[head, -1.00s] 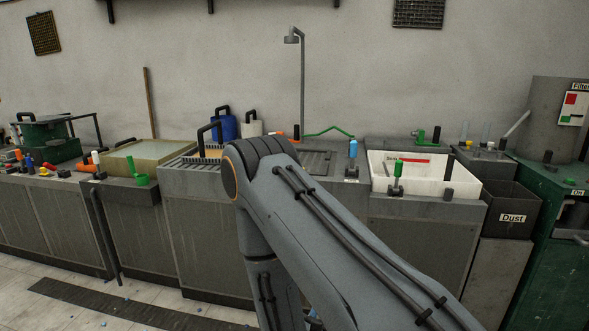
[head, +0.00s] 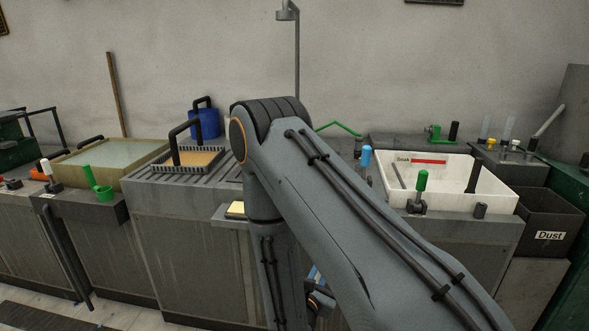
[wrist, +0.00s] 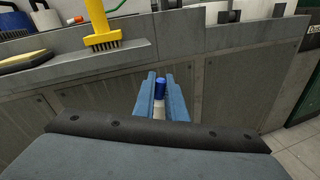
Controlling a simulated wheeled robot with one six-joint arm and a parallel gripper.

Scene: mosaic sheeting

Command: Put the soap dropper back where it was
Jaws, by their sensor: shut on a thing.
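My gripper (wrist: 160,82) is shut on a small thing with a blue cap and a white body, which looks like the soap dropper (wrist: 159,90). The dropper sits between the two blue fingers, its lower part hidden by my wrist. They are in front of a grey cabinet face, below the counter edge. In the head view my arm hides most of the gripper. The dropper's former place cannot be made out.
A yellow brush (wrist: 101,30) and a yellow sponge (wrist: 22,61) rest on the ledge at upper left. In the head view stand a white soak basin (head: 450,195), a dark dust bin (head: 552,218), a green-handled lever (head: 420,185) and a blue-topped lever (head: 365,160).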

